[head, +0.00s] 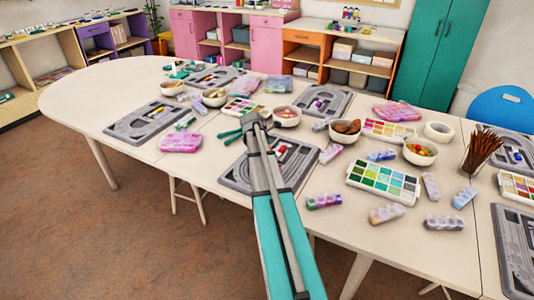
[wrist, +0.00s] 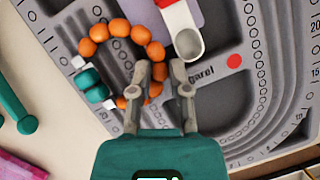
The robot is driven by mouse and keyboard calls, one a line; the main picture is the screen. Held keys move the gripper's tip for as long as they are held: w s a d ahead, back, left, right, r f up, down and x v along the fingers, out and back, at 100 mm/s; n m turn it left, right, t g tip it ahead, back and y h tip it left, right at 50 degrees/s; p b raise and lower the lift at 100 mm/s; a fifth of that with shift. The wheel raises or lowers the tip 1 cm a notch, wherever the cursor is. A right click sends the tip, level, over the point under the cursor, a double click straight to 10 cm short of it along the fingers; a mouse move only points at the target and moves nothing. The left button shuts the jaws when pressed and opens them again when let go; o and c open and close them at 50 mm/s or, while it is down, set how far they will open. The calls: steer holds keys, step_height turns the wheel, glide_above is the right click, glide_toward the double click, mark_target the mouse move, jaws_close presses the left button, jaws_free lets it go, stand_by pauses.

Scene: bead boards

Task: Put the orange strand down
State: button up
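In the wrist view the orange strand (wrist: 120,28) is a curve of round orange beads over the grey bead board (wrist: 215,115). It arcs from the upper left, round to the right and down between my fingertips. My gripper (wrist: 160,68) has one finger on each side of the strand's right-hand beads, with a narrow gap between the fingers. I cannot tell whether the fingers press on the beads or whether the strand rests on the board. In the head view my arm hides much of the board (head: 237,178) and the strand is not clear.
A red and white scoop (wrist: 187,42) lies just beyond my fingertips. A teal piece with pale ends (wrist: 90,86) lies left of them. In the head view, bowls (head: 347,131), a palette (head: 383,181) and several bead boxes (head: 324,201) crowd the table around the board.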

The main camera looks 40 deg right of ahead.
steer(key=o, duration=0.3)
steer(key=shift+r, duration=0.2)
steer(key=p+v, duration=1.1)
steer(key=shift+a+r, duration=0.15)
steer(key=shift+r, duration=0.2)
stand_by(0.4)
stand_by(0.7)
steer(key=s+a+m+y, duration=0.1)
steer(key=s+a+m, duration=0.3)
steer(key=a, duration=0.8)
steer(key=s+a+f+m+y, duration=0.1)
steer(key=s+a+m, duration=0.4)
steer(key=a, duration=0.8)
steer(key=s+a+m+y, duration=0.2)
steer(key=s+a+m, duration=0.3)
steer(key=a, duration=0.8)
steer(key=shift+a+f+m+y, duration=0.1)
steer(key=shift+f+m+y, duration=0.05)
steer(key=shift+m, duration=0.75)
steer(key=shift+a+f+m+y, duration=0.1)
steer(key=shift+m+y, duration=0.05)
steer(key=shift+m, duration=0.75)
steer(key=shift+d, duration=0.1)
steer(key=shift+r, duration=0.1)
step_height(320, 180, up, 3)
steer(key=p, duration=0.3)
